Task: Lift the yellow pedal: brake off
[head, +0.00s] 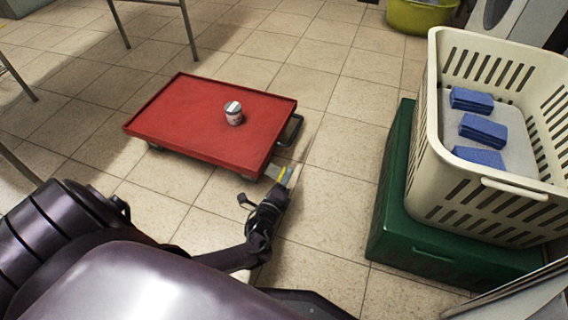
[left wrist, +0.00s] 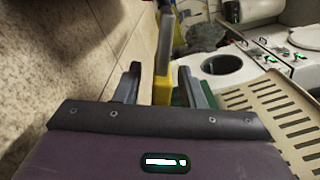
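The yellow pedal (head: 282,174) sticks out low at the cart's near right corner. In the left wrist view, the yellow pedal (left wrist: 162,90) shows on a grey bar, between the two fingers. My left gripper (head: 277,192) is down beside the pedal. In the left wrist view the gripper (left wrist: 159,72) is open, with gaps on both sides of the pedal. I cannot tell whether a finger touches it. My right gripper is not in view.
A cream slotted basket (head: 510,190) with several blue packs stands on a green crate (head: 395,205) at the right. A black handle (head: 291,130) is on the cart's right side. A yellow-green tub (head: 418,15) is at the back. Floor between cart and crate is clear.

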